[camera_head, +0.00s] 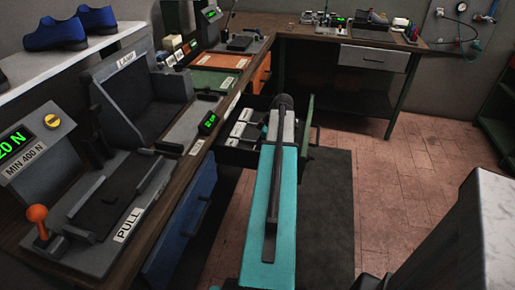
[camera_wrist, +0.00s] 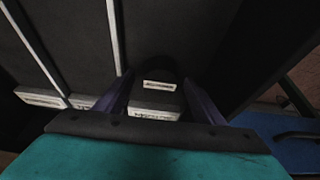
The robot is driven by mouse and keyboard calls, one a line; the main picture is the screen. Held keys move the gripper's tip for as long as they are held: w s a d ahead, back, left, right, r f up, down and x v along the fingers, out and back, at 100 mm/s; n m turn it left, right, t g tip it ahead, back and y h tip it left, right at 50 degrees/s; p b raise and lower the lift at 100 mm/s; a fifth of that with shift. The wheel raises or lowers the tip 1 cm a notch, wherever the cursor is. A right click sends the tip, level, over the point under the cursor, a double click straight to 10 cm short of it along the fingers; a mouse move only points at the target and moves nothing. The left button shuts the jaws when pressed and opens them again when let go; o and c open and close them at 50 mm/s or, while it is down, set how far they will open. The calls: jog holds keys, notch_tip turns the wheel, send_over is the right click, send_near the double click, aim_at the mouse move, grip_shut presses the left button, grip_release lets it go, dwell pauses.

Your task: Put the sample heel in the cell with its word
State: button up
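The open drawer (camera_head: 262,158) under the bench has narrow cells with white word labels on their fronts. My gripper (camera_wrist: 157,78) is over the drawer's cells, its two dark fingers apart. A dark rounded piece with a small pale label, likely the sample heel (camera_wrist: 159,72), sits between the fingertips. It is just beyond a front label (camera_wrist: 155,115) whose word is too small to read surely. I cannot tell whether the fingers touch the piece or whether it rests on the cell floor. In the head view my teal arm hides the gripper and part of the drawer.
Pale dividers (camera_wrist: 114,35) separate the cells in the wrist view. At left on the bench stand a press with a green display (camera_head: 17,142) and a station labelled LAMP (camera_head: 126,60). Blue shoes (camera_head: 55,35) are on a shelf.

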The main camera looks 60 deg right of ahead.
jog(key=shift+r, duration=0.2)
jog(key=b+v, duration=0.1)
jog(key=v, duration=1)
jog(key=shift+r, duration=0.4)
jog(key=shift+s, duration=0.15)
dwell(0.6)
